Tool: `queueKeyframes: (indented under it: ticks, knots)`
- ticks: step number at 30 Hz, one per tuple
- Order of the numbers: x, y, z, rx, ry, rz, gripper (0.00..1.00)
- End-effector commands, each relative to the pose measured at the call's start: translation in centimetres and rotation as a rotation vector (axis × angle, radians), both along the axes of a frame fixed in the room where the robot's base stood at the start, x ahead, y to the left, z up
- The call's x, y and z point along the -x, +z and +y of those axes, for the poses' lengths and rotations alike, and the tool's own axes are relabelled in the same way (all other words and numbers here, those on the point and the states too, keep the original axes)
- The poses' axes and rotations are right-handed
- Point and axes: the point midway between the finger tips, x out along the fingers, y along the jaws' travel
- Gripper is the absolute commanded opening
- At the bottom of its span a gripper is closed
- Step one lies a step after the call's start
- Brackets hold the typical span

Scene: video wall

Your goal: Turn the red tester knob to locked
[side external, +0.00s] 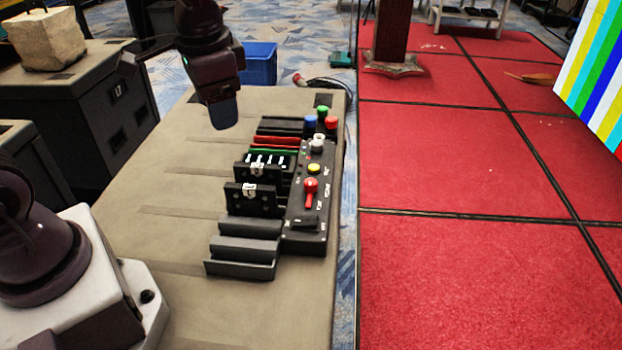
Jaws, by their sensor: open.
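The red tester knob (310,187) sits on the black tester panel (303,228), toward its near half. It has a round red head with a red handle pointing down toward the near end of the panel. Small white lettering lies around it, too small to read. My gripper (222,112) hangs above the table, to the left of and beyond the knob, well apart from it and touching nothing. It is open, though its fingers look like one dark shape from this side. No object shows between them.
On the panel are a yellow button (314,168) and a white knob (317,143). Red, green and blue caps stand at its far end. Black slotted holders (247,250) and boards line its left side. The beige table (180,220) is clear to the left. A blue bin (261,64) stands behind.

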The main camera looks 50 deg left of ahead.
Motion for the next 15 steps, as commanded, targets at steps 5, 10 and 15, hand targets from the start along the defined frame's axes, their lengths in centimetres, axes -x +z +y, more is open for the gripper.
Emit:
queueKeyframes:
  ticks: [5,10,15]
  knots:
    - [-5.5,-4.5,-0.2,0.025,-0.196,0.124,0.57]
    - [-10.2,-8.8,-0.8,0.087,-0.407,0.177,0.57]
    - [-14.3,-11.2,-1.4,0.125,-0.605,0.158,0.57]
